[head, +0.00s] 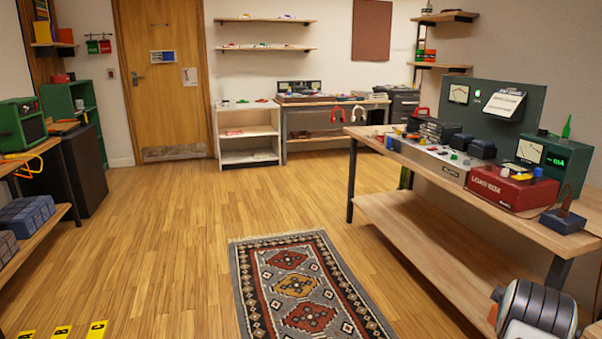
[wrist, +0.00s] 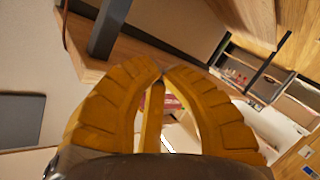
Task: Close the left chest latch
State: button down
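I cannot make out a chest or a left latch in either view. My gripper (wrist: 162,73) fills the middle of the wrist view. The gripper's fingers cannot be made out in the head view. The wrist view is strongly tilted and shows parts of the room behind the fingers, with no latch among them.
A workbench (head: 440,249) with a red load box (head: 510,187) and instruments stands at right. A patterned rug (head: 305,287) lies on open wooden floor. A door (head: 166,75) and white shelf unit (head: 248,138) are at the back. A dark cabinet (head: 80,175) stands at left.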

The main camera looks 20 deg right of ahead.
jog(key=s+d+f+g+h+b, duration=0.25)
jog(key=s+d+f+b, duration=0.25)
jog(key=s+f, duration=0.65)
jog(key=s+d+f+g+h+b, duration=0.2)
jog(key=s+d+f+h+b, duration=0.3)
jog(key=s+f, duration=0.65)
jog(key=d+m+y+b, duration=0.1)
jog(key=d+b, duration=0.1)
jog(key=d, duration=0.5)
jog(key=shift+w+d, duration=0.2)
jog(key=shift+d, duration=0.1)
jog(key=shift+w+d+r+t, duration=0.1)
jog(key=shift+w+r+t, duration=0.2)
jog(key=shift+r, duration=0.25)
jog(key=shift+s+f, duration=0.25)
jog(key=shift+f, duration=0.15)
